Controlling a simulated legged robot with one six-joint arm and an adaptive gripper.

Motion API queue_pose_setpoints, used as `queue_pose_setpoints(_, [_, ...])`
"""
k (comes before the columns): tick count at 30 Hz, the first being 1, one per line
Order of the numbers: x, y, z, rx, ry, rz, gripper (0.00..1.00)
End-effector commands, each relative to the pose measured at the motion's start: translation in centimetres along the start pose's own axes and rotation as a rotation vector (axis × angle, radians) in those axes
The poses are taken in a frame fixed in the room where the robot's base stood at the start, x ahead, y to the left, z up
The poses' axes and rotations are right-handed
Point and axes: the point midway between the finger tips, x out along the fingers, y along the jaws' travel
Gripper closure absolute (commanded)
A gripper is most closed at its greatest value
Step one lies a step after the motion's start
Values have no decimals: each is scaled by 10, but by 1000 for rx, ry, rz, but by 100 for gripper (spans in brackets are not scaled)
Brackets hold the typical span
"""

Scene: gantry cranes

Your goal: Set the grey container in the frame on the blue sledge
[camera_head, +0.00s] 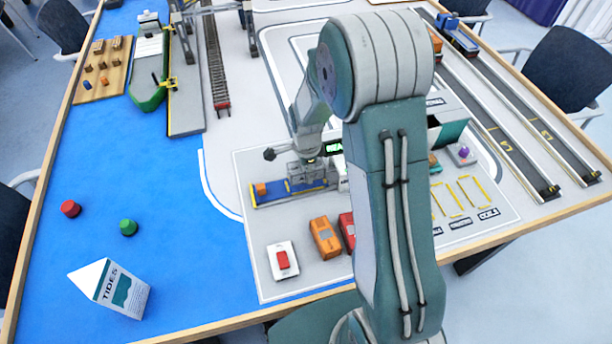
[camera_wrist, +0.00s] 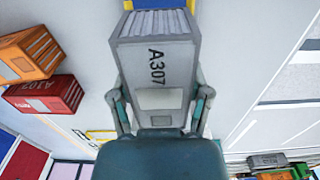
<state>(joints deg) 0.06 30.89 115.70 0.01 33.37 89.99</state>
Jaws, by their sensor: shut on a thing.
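The grey container (camera_wrist: 157,62), marked A307, is between the two fingers of my gripper (camera_wrist: 160,105) in the wrist view. The fingers are shut on its sides. In the head view my gripper (camera_head: 308,162) is over the blue sledge (camera_head: 322,188), at its right-hand part. The sledge has yellow edging and an orange block (camera_head: 261,189) at its left end. A strip of blue and yellow sledge (camera_wrist: 160,4) shows at the top of the wrist view, beyond the container. I cannot tell whether the container touches the sledge; the frame under it is hidden.
An orange container (camera_head: 325,238) and a red container (camera_head: 347,230) stand in front of the sledge. A white plate (camera_head: 282,261) with a red block lies nearby. My arm hides part of the table.

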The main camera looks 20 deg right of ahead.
Motion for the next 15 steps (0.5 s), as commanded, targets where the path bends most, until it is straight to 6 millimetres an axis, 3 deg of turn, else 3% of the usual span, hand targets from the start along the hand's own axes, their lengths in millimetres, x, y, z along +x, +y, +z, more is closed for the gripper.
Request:
queue_pose_setpoints(6, [30,-2,1,-1,0,2,89])
queue_pose_setpoints(15, [34,-2,0,-1,0,0,89])
